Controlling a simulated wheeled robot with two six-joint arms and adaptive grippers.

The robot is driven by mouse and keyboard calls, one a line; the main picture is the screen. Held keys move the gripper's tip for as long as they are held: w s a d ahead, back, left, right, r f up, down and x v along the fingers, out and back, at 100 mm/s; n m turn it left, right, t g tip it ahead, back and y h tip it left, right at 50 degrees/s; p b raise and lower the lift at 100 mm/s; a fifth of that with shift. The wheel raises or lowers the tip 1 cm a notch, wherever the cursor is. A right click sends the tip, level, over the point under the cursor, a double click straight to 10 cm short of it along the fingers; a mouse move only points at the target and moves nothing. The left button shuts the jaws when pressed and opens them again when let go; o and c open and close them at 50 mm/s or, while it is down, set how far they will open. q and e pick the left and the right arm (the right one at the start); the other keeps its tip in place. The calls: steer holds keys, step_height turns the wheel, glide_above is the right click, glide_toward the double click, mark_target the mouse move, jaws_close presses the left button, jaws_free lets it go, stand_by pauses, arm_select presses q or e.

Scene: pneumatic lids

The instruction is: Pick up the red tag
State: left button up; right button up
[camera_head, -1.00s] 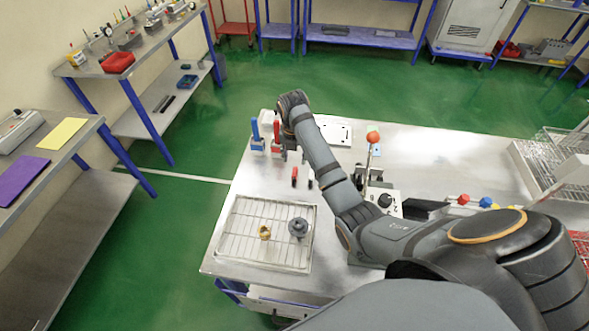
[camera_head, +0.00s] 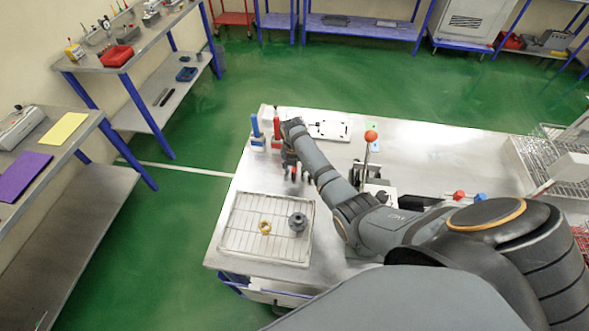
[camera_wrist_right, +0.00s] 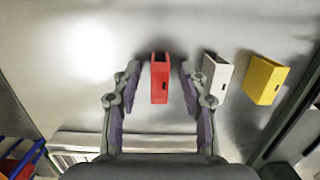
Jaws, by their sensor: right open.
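The red tag (camera_wrist_right: 160,80) is a small upright block with a dark slot, seen in the right wrist view. It stands on the metal table between the two fingers of my right gripper (camera_wrist_right: 160,72). The fingers are open, one on each side of it, with a gap at both sides. My left gripper is not in view.
A white tag (camera_wrist_right: 217,73) stands close to the right finger, with a yellow tag (camera_wrist_right: 265,79) beyond it. A wire tray (camera_head: 232,236) holds a yellow ring (camera_head: 265,227) and a grey part (camera_head: 297,222). Blue (camera_head: 256,130) and red (camera_head: 276,122) upright items stand behind.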

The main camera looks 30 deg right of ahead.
jaws_close()
steer(key=shift+r, duration=0.1)
steer(key=shift+r, duration=0.25)
step_height(320, 180, up, 2)
steer(key=shift+r, duration=0.15)
steer(key=s+a+r, duration=0.1)
steer(key=s+r, duration=0.9)
steer(key=s, duration=0.4)
steer(key=shift+a, duration=0.4)
